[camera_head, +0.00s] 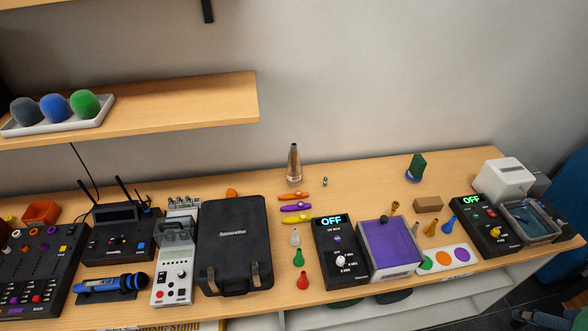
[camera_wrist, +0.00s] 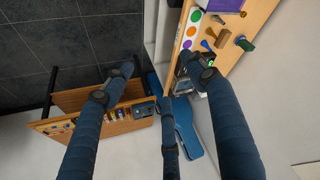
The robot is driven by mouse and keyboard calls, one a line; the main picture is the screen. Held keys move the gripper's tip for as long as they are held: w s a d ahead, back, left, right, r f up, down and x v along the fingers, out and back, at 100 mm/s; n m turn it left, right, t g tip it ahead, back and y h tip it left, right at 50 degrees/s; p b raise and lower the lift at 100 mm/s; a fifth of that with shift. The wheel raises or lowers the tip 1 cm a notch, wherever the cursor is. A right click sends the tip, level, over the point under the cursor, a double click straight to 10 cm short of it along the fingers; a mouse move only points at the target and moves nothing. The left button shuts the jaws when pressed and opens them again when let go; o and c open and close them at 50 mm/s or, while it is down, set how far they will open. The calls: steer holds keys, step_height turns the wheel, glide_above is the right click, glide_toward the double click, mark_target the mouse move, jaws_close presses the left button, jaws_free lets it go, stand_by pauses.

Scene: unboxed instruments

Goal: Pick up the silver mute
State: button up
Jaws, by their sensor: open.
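The silver mute appears to be the tall tapered metallic piece (camera_head: 294,168) standing upright near the back of the long table, by the wall, in the head view. It has a brownish-grey shine and a dark narrow top. I cannot make it out in the wrist view.
In front of the mute lie orange (camera_head: 293,196), purple (camera_head: 296,207) and yellow (camera_head: 296,220) kazoos. A black case (camera_head: 233,240) stands to its left. A shelf (camera_head: 180,108) hangs at upper left.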

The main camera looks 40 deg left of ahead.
steer(key=w+a+r+n+y+p, duration=0.1)
steer(key=w+a+r, duration=0.2)
steer(key=w+a, duration=0.4)
steer(key=w+a+r+n+p, duration=0.1)
steer(key=w+a+r+p, duration=0.3)
steer(key=w, duration=0.6)
steer(key=w+a+f+n+g, duration=0.1)
steer(key=w+a, duration=0.5)
steer(key=a, duration=0.3)
steer(key=w+a+f+n, duration=0.1)
steer(key=w+a+f, duration=0.1)
steer(key=w+a, duration=0.5)
steer(key=n+g+y+p, duration=0.1)
steer(key=n+y+p, duration=0.1)
steer(key=n+p, duration=0.25)
glide_toward(294, 151)
steer(key=shift+s+r+m, duration=0.1)
steer(key=shift+r+m, duration=0.15)
steer(key=shift+m, duration=0.2)
steer(key=shift+x, duration=4.3)
steer(key=shift+f, duration=0.1)
